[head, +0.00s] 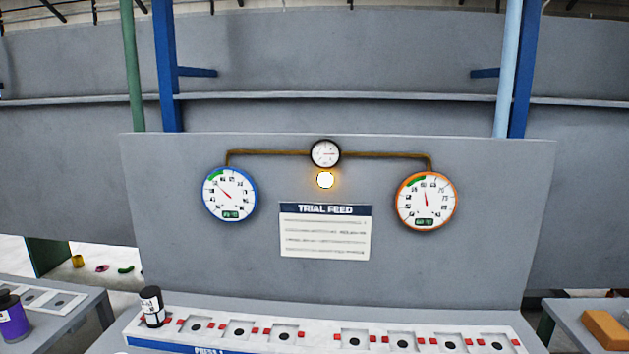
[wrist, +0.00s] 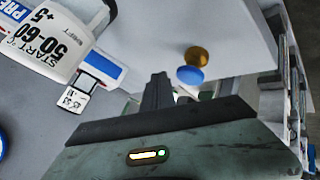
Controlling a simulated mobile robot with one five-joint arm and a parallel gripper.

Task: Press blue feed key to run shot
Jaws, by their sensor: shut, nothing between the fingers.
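In the wrist view, my gripper (wrist: 158,88) is shut and empty, its dark fingers pointing toward a grey surface. A round blue cap (wrist: 190,75), which looks like the blue feed key, shows just right of the fingertips. I cannot tell whether they touch. A round brass-coloured cap (wrist: 197,57) sits just beyond it. In the head view, the blue-rimmed gauge (head: 230,194) and orange-rimmed gauge (head: 426,201) hang on the grey panel, with a small gauge (head: 325,153) and a glowing lamp (head: 325,180) between them. The gripper and keys are not visible there.
A TRIAL FEED sign (head: 325,232) is on the panel. Below is a white strip (head: 320,334) with several dark sockets and red marks. A black-and-white bottle (head: 151,306) stands at its left end. A purple bottle (head: 12,318) is at far left. A printed white label (wrist: 55,45) lies left of my gripper.

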